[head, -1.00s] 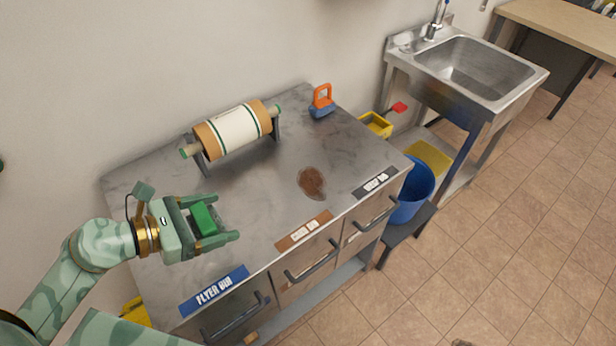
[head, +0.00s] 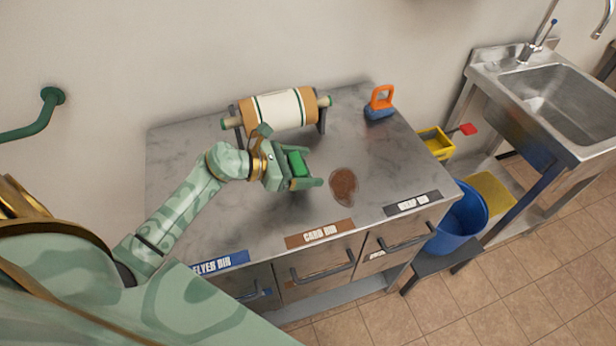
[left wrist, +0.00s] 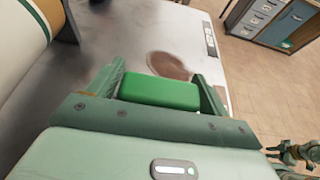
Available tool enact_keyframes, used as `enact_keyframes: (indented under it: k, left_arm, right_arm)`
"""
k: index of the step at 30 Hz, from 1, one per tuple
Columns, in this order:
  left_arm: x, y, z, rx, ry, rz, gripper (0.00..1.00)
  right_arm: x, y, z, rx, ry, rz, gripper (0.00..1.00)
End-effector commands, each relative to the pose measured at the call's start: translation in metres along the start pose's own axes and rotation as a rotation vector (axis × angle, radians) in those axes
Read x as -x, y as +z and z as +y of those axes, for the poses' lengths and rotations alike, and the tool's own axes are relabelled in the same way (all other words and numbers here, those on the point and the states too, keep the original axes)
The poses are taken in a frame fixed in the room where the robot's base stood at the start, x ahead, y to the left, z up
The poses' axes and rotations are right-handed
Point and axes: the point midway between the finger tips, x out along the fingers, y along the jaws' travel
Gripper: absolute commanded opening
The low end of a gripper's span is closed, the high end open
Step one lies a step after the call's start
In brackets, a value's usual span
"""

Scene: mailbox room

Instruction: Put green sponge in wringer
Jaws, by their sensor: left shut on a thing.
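The green sponge (head: 298,164) is held between the fingers of my left gripper (head: 311,168), above the grey counter near the brown stain (head: 343,184). The sponge also shows as a green block in the left wrist view (left wrist: 160,92), with a finger at each side. A yellow box with a red handle (head: 436,143), which looks like the wringer, is low beyond the counter's right end; its inside is partly hidden. A green jointed part at the lower right of the left wrist view looks like my right gripper (left wrist: 293,153); its jaws are too small to read.
A paper roll on a stand (head: 280,110) is at the counter's back. An orange-handled blue tool (head: 379,103) stands at the back right. A blue bucket (head: 462,222) is on a low dark stand right of the counter, near the steel sink (head: 570,100). Open floor lies in front.

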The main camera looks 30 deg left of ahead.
Motion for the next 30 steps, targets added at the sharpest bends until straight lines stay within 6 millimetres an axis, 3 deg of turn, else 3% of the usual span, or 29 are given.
enact_keyframes:
  k: [5, 10, 22, 23, 25, 30]
  left_arm:
    - [-0.015, -0.01, 0.007, 0.002, 0.001, -0.001, 0.56]
    - [-0.024, -0.034, 0.007, 0.003, 0.0, -0.002, 0.56]
    - [-0.025, -0.039, 0.007, -0.002, 0.0, 0.0, 0.56]
    - [-0.026, -0.04, 0.007, -0.002, 0.001, 0.0, 0.82]
    - [-0.025, -0.039, 0.007, -0.002, 0.001, 0.0, 1.0]
    - [-0.025, -0.039, 0.007, -0.001, 0.0, 0.0, 1.0]
  right_arm:
    - [-0.007, 0.002, 0.002, -0.002, 0.003, -0.004, 0.25]
    - [-0.015, 0.004, 0.002, -0.003, 0.001, -0.009, 0.25]
    - [-0.017, 0.005, 0.001, -0.002, 0.001, -0.009, 0.25]
    - [-0.018, 0.005, 0.001, -0.002, 0.001, -0.009, 0.25]
    - [-0.017, 0.004, 0.001, -0.002, 0.001, -0.008, 0.25]
    - [-0.017, 0.004, 0.001, -0.001, 0.0, -0.008, 0.25]
